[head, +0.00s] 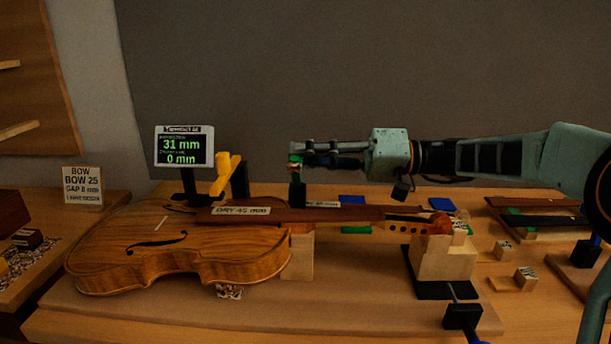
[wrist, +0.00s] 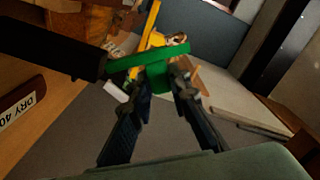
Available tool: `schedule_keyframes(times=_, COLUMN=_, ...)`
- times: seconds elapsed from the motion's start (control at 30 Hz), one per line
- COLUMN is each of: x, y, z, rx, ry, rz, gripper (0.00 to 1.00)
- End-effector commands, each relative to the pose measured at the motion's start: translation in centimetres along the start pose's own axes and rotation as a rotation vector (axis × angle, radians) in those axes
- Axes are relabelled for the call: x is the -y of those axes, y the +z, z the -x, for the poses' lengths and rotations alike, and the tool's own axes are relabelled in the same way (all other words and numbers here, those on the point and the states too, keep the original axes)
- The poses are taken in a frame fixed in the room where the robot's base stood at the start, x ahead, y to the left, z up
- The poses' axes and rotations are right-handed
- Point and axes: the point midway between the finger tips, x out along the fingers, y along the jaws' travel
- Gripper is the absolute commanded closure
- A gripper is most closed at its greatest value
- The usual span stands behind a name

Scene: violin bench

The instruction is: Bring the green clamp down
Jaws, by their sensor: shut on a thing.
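My gripper (head: 303,160) reaches in from the right above the violin's neck. It is shut on the green clamp (head: 295,159). In the wrist view, the green clamp (wrist: 157,76) sits between my two dark fingertips, with a green bar across its top. A black block (head: 297,194) shows below the clamp, just over the fingerboard (head: 240,211). I cannot tell whether the clamp touches the fingerboard. The violin (head: 180,245) lies on its back on the bench, its neck to the right.
A yellow clamp (head: 226,174) stands by the violin's body, next to a display (head: 184,146) reading 31 mm and 0 mm. A wooden block (head: 445,258) on a black base supports the scroll end. Small labelled blocks (head: 525,277) lie at the right. A bow sign (head: 83,187) stands left.

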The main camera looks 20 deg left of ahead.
Motion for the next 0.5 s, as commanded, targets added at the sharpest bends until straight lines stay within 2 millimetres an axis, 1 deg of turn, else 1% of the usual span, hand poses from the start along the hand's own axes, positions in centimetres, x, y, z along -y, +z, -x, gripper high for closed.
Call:
schedule_keyframes(times=0.03, x=-0.50, y=0.58, z=0.11, rx=-0.001, ry=0.003, rz=0.039, gripper=1.00)
schedule_keyframes(times=0.3, x=0.13, y=1.16, z=0.11, rx=-0.001, ry=0.001, rz=0.189, gripper=1.00)
schedule_keyframes(times=0.5, x=0.47, y=1.30, z=0.07, rx=-0.001, ry=0.001, rz=0.245, gripper=1.00)
